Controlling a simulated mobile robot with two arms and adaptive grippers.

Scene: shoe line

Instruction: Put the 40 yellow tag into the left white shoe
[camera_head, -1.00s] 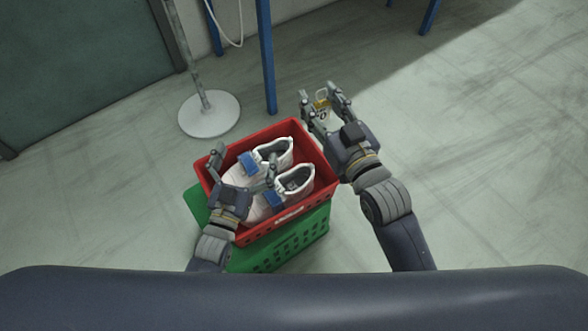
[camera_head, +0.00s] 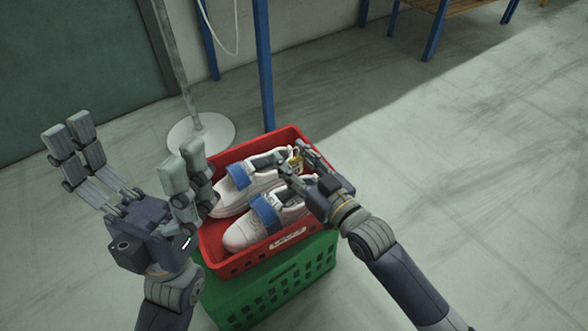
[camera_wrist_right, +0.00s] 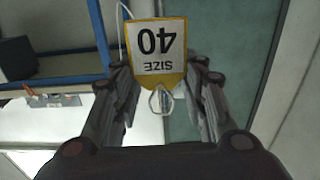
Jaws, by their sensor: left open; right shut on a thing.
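Two white shoes with blue straps lie side by side in a red crate (camera_head: 213,252): the left white shoe (camera_head: 228,200) at the upper left and the right white shoe (camera_head: 243,236) nearer me. My right gripper (camera_head: 295,160) is shut on the yellow tag (camera_head: 296,161), above the heel end of the left shoe. In the right wrist view the tag (camera_wrist_right: 157,48) reads SIZE 40 upside down, with its ring between the fingers of the gripper (camera_wrist_right: 161,95). The right hand hides part of the shoes' heel ends. My left gripper (camera_head: 132,145) is open and empty, left of the crate.
The red crate stands on a green crate (camera_head: 290,290). A round pole base (camera_head: 205,135) and a blue post (camera_head: 264,70) stand just behind it. The floor to the right is clear. A table with blue legs (camera_head: 436,30) is at the back right.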

